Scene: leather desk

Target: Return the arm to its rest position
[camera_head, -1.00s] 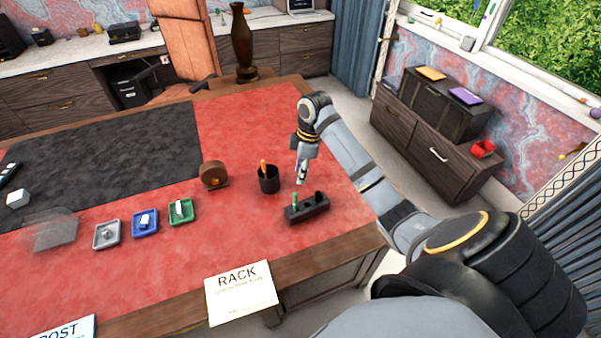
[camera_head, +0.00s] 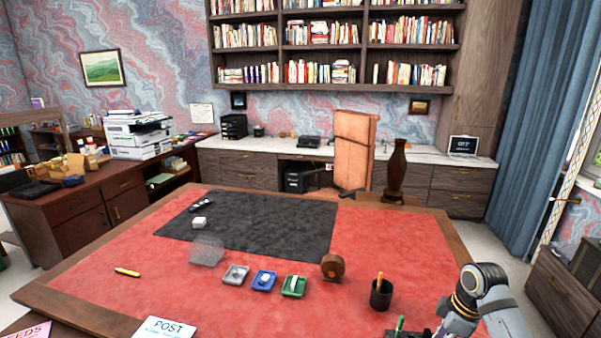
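My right arm comes in at the lower right corner. Its wrist has brass-coloured rings, and its gripper (camera_head: 440,330) points down beside the small black rack (camera_head: 412,334). The picture's bottom edge cuts off the fingertips, so I cannot tell whether they are open or shut. A green upright item (camera_head: 399,324) stands at the rack, which is also cut off. My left arm and gripper are not in view.
A black pen cup (camera_head: 381,297) with an orange item stands left of my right gripper. A round wooden object (camera_head: 331,267), green (camera_head: 294,287), blue (camera_head: 264,281) and grey (camera_head: 236,275) trays stand further left. A tall brown vase (camera_head: 396,172) stands behind. The red desk top (camera_head: 110,255) is mostly clear at left.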

